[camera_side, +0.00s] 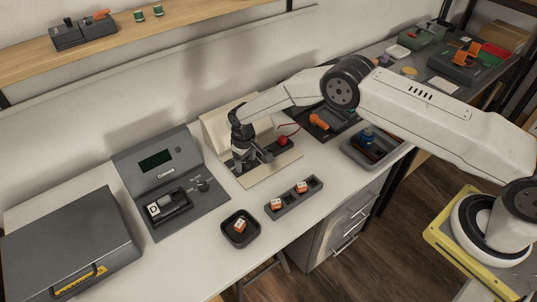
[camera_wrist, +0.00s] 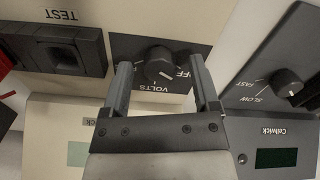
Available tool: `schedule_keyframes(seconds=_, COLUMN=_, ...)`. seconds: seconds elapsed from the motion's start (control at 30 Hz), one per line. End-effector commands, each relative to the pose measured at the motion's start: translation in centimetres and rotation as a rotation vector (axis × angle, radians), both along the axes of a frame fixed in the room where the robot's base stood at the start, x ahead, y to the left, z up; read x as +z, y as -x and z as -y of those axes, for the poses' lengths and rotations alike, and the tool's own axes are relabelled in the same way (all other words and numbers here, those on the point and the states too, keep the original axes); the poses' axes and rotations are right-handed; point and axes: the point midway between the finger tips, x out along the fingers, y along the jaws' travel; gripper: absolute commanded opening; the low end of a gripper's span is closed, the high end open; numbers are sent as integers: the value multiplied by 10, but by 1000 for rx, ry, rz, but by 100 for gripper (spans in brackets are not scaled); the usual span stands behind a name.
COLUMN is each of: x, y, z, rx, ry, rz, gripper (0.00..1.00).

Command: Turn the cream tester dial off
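The cream tester (camera_side: 213,128) stands mid-bench in the side view, its panel partly behind my arm. In the wrist view, its black round dial (camera_wrist: 160,62) sits on a dark plate marked VOLTS and OFF, both upside down. The dial's white mark points to the lower right, between the two words as far as I can tell. My gripper (camera_wrist: 160,66) is open, one finger on each side of the dial, with visible gaps. Its fingers also show over the tester base in the side view (camera_side: 246,160). The dial is hidden in the side view.
A grey Collwick unit (camera_side: 157,143) stands left of the tester; its SLOW/FAST dial (camera_wrist: 287,82) is at the right in the wrist view. A dark TEST socket (camera_wrist: 62,54) is beside the dial. A square tray (camera_side: 240,243) and a long tray (camera_side: 272,210) lie in front.

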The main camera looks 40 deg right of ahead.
Motion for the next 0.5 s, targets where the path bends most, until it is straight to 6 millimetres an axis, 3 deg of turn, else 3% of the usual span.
schedule_keyframes(seconds=0.5, x=13, y=0, z=0, rx=-1, ry=0, rz=1, gripper=78)
